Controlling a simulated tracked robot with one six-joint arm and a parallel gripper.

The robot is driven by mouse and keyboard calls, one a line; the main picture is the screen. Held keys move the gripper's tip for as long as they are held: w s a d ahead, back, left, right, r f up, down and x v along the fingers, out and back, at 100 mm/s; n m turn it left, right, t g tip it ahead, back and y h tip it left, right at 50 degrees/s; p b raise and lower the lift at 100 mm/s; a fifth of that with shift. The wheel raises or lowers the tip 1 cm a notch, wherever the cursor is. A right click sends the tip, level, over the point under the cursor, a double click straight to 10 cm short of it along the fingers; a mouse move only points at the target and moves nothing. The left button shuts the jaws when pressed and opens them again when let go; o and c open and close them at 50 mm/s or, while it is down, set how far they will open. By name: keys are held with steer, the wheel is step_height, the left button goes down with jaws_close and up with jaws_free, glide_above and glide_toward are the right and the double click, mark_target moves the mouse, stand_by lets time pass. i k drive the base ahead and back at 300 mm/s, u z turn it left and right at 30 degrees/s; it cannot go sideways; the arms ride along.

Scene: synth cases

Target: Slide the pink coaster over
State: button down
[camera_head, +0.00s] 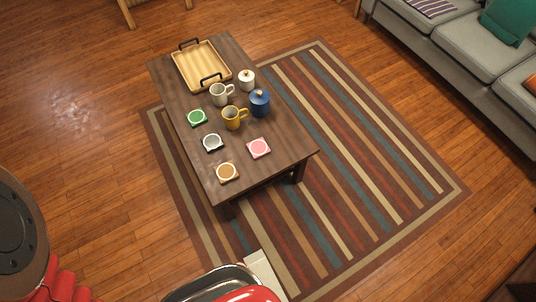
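The pink coaster (259,147) lies flat near the front right part of the dark wooden coffee table (281,131). It is a square pink piece with a paler round centre. Nothing stands on it. The yellow mug (234,118) stands a little behind it and to the left, apart from it. My gripper does not show in the head view, so I cannot see its fingers or what they hold.
Green (197,117), grey (213,142) and brown (227,172) coasters lie along the table's left and front. A white mug (220,95), white jar (247,80), blue jar (260,104) and wooden tray (186,72) stand behind. A striped rug (350,190) surrounds the table; a grey sofa (465,50) is at right.

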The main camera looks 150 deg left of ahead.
mark_target(257, 149)
steer(key=z, duration=4.45)
steer(key=k, duration=0.65)
steer(key=z, duration=0.1)
